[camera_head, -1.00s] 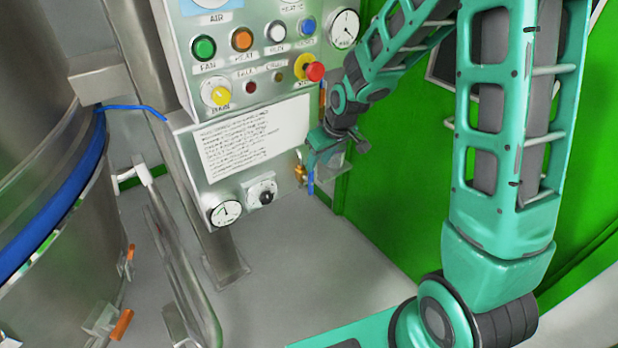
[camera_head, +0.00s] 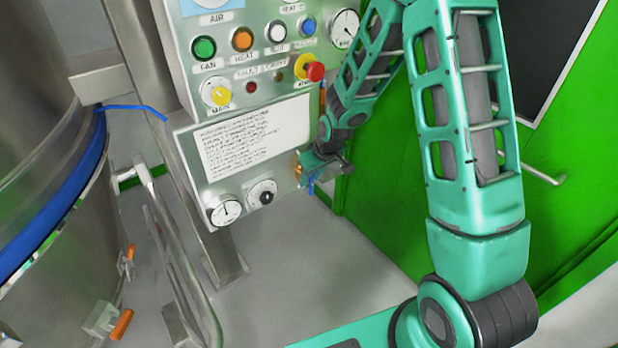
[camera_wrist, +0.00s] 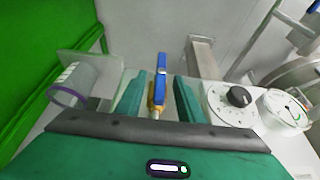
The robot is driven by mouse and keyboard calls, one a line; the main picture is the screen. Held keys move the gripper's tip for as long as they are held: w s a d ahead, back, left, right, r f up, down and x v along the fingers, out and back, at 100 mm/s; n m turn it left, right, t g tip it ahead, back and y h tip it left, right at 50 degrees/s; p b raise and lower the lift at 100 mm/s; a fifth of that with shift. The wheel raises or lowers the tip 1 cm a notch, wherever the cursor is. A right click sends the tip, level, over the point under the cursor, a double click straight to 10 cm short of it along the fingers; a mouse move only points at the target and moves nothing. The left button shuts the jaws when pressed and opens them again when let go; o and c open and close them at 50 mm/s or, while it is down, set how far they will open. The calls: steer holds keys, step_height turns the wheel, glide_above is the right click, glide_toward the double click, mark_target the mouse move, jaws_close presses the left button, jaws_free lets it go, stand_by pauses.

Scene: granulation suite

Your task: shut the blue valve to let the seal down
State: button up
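The blue valve's handle (camera_wrist: 161,68) points straight out from a brass body (camera_wrist: 155,103) in the wrist view. In the head view its blue lever (camera_head: 310,185) hangs at the panel's lower right edge, mostly covered by my gripper (camera_head: 312,165). In the wrist view my gripper (camera_wrist: 159,100) is open, with one green finger on each side of the valve and a gap showing on both sides. The blue seal band (camera_head: 50,222) runs around the steel vessel at the left of the head view.
The control panel (camera_head: 222,185) carries buttons, a red stop knob (camera_head: 315,71), a pressure gauge (camera_head: 226,211) and a black knob (camera_head: 263,194). In the wrist view the black knob (camera_wrist: 239,96) is right of the fingers. A clear cylindrical part (camera_wrist: 75,88) is to their left.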

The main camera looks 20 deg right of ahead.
steer(key=shift+c, duration=0.3)
jaws_close()
steer(key=shift+a, duration=0.35)
steer(key=shift+d, duration=0.3)
steer(key=shift+w+d+g+y, duration=0.1)
steer(key=shift+d+g+y, duration=0.25)
steer(key=shift+y, duration=0.45)
steer(key=shift+w+d+f+m+g+y, duration=0.1)
steer(key=shift+d+f+m+g+y, duration=0.5)
steer(key=shift+y, duration=1.85)
steer(key=shift+w+d+f+m+g+y, duration=0.25)
steer(key=shift+m+y, duration=0.6)
steer(key=shift+y, duration=1.55)
steer(key=shift+d+f+m+g+y, duration=0.2)
steer(key=shift+f+m+y, duration=0.5)
steer(key=shift+y, duration=2.05)
